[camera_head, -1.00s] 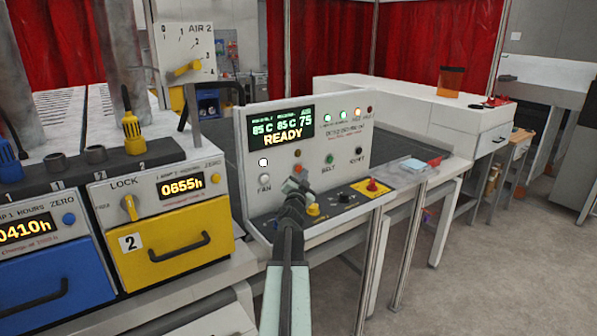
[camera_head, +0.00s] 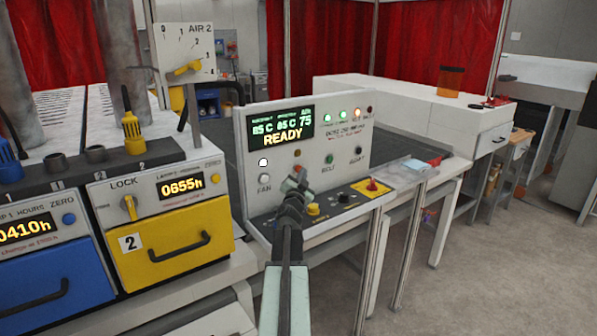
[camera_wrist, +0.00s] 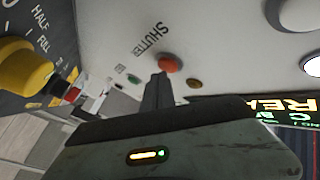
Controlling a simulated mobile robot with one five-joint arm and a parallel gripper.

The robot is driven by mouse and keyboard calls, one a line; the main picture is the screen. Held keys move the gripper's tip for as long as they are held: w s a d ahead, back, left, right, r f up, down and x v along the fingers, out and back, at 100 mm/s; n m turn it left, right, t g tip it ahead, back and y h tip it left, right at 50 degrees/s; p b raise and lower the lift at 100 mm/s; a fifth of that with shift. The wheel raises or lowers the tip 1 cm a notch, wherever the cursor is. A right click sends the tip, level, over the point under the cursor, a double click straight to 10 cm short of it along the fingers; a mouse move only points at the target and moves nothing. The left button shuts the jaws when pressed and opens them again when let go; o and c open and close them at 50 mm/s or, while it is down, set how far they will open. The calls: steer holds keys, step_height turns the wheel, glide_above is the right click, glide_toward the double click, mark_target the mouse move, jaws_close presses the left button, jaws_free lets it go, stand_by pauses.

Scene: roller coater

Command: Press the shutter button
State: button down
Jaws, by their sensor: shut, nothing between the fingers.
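The shutter button (camera_wrist: 170,63) is a round red-orange button beside the word SHUTTER on the light panel in the wrist view. My gripper (camera_wrist: 159,77) is shut and empty, its fingertips right by the button's edge in that picture. I cannot tell whether they touch it. In the head view my gripper (camera_head: 301,173) is in front of the control panel (camera_head: 345,150), below the READY display. It hides part of the panel there, and only a bit of red shows at its tip.
A yellow knob (camera_wrist: 25,68) marked HALF and FULL is left of my gripper in the wrist view. A red knob on a yellow plate (camera_head: 366,194) is at the panel's right end. A white button (camera_head: 264,180) marked FAN is to the left. A yellow drawer (camera_head: 175,250) stands further left.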

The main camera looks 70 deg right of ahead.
steer(key=shift+w+d, duration=0.2)
steer(key=shift+w, duration=0.2)
steer(key=shift+s, duration=0.1)
stand_by(0.5)
steer(key=shift+s+a, duration=0.45)
steer(key=shift+s, duration=0.2)
steer(key=s+a, duration=0.1)
steer(key=s, duration=0.1)
steer(key=s+a, duration=0.1)
steer(key=s, duration=0.1)
steer(key=shift+s+a, duration=0.1)
steer(key=shift+a, duration=0.25)
stand_by(0.7)
